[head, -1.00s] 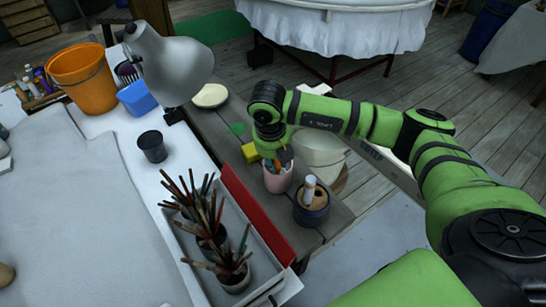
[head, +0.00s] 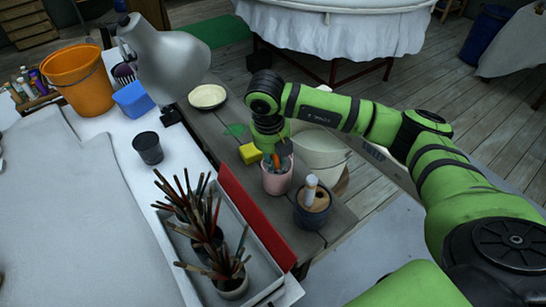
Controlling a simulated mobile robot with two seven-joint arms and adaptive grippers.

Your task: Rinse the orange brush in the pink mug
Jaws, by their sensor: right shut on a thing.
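The pink mug (head: 277,182) stands upright on the grey wooden bench, right of the red panel. My right gripper (head: 272,150) is directly above the mug, pointing down, and is shut on the orange brush (head: 276,161). The brush's orange part shows at the mug's mouth; its lower end is hidden, apparently inside the mug. Other slim handles seem to show at the mouth, too small to tell apart. My left gripper is not in view.
A yellow sponge (head: 251,153) lies just left of the gripper. A white bucket (head: 320,152) is behind. A tray of brush pots (head: 262,273) and a grey lamp (head: 165,60) stand left.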

